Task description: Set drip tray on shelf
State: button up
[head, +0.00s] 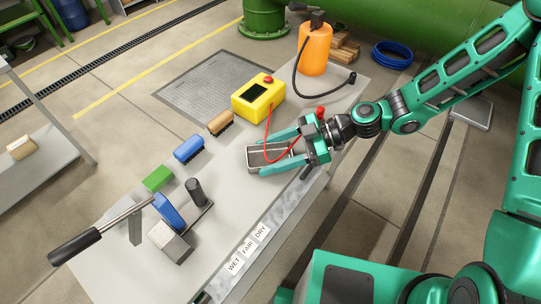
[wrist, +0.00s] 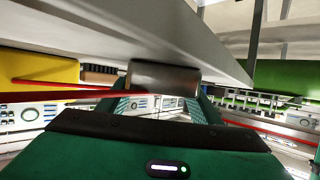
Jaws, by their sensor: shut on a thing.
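The drip tray, a shallow grey metal tray (head: 256,148), is at the right part of the workbench in the head view. My gripper (head: 270,154) comes from the right, with one teal finger along each long side of the tray, shut on it. I cannot tell whether the tray touches the bench. In the wrist view a shiny metal piece (wrist: 163,75), seemingly the tray, shows between the fingers. A grey shelf unit (head: 75,145), possibly the task's shelf, stands at the left edge of the head view.
Brown (head: 220,122), blue (head: 188,148) and green (head: 158,178) blocks line the bench's far side. A long-handled lever device (head: 165,212) and an orange bottle (head: 315,50) stand at either end.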

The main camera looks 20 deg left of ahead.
aim_at(270, 161)
jog(key=shift+c, duration=0.3)
jog(key=shift+r, duration=3)
jog(key=shift+s, duration=0.1)
